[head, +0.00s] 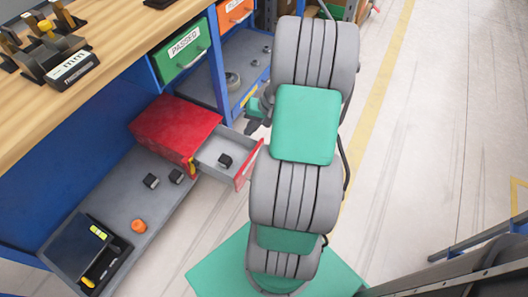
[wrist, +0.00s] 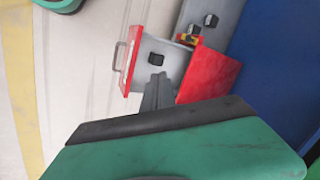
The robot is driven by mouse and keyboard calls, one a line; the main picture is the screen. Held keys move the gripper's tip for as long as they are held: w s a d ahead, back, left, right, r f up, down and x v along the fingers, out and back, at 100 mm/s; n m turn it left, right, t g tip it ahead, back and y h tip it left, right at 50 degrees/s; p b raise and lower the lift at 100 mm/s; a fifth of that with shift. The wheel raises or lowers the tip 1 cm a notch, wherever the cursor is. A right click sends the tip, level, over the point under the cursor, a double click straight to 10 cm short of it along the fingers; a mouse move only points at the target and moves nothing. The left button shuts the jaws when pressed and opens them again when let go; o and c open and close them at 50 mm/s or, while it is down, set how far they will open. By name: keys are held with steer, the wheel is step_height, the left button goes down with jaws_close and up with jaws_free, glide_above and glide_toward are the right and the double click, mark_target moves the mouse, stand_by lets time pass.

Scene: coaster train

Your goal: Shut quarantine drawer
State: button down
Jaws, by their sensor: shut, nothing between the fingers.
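The red quarantine cabinet (head: 170,125) sits on the grey lower shelf of the bench. Its drawer (head: 212,150) is pulled out to the right, with a red front (head: 249,165) and a small dark block (head: 225,160) inside. In the wrist view the drawer front (wrist: 130,62) with its handle (wrist: 117,56) is left of the fingers, and the red cabinet (wrist: 215,72) is to the right. My gripper (head: 251,127) is shut and empty near the drawer, partly hidden by my arm; its fingers (wrist: 157,78) overlap the drawer's edge in the wrist view. Contact is unclear.
Small dark blocks (head: 151,181), an orange piece (head: 138,226) and a black tray (head: 88,255) lie on the shelf. A green PASSED drawer (head: 182,52) and a blue post (head: 217,65) stand behind. Open floor (head: 420,130) lies to the right.

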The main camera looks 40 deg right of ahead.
steer(key=s+d+f+m+t+b, duration=0.1)
steer(key=s+d+f+m+t, duration=0.2)
steer(key=d+f, duration=0.35)
steer(key=s+d+f+m+t+b, duration=0.2)
steer(key=s+d+f+m, duration=0.1)
steer(key=s+d+f, duration=0.4)
steer(key=w+r+b+x, duration=0.2)
steer(key=b+x, duration=0.2)
steer(key=x, duration=1.1)
steer(key=shift+a, duration=0.35)
steer(key=shift+r, duration=0.15)
